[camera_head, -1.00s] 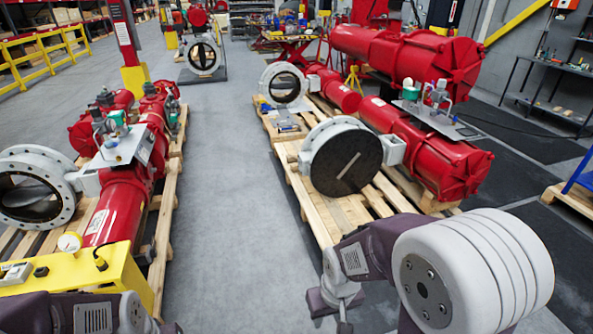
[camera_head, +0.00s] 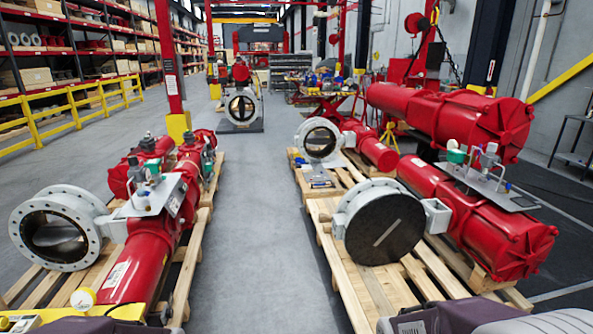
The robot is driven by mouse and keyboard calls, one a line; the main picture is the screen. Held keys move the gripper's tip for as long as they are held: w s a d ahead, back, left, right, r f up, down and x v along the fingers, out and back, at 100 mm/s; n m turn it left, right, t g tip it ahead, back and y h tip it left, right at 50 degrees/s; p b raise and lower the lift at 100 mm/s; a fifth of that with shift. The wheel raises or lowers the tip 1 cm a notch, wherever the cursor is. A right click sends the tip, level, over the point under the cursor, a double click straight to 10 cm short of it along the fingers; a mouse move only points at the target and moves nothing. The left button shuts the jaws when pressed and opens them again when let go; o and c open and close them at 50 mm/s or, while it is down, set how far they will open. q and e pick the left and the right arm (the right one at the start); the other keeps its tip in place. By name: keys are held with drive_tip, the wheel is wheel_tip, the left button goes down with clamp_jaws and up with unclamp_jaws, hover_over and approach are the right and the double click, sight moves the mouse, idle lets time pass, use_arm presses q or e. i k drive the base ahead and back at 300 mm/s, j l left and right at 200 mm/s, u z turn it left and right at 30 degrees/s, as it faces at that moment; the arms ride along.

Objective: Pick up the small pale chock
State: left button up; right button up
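I cannot make out a small pale chock for certain in the head view. Pale wooden pallets (camera_head: 345,283) carry the valves, and any small block of similar colour on them is too small to tell apart. Neither of my grippers shows. Only parts of my own arms cut into the bottom edge, at the lower left and lower right.
A left pallet (camera_head: 187,270) carries a red actuator (camera_head: 140,262) and a white flanged valve (camera_head: 91,206). On the right are a dark-disc valve (camera_head: 385,232) and large red cylinders (camera_head: 500,235). A clear grey aisle (camera_head: 255,240) runs between.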

sight(326, 227)
drive_tip(key=i, duration=3.45)
drive_tip(key=i+z, duration=0.1)
drive_tip(key=i, duration=0.45)
drive_tip(key=i+j+z, duration=0.15)
drive_tip(key=i, duration=0.4)
drive_tip(key=i+j+z, duration=0.1)
drive_tip(key=i, duration=0.45)
drive_tip(key=z, duration=0.2)
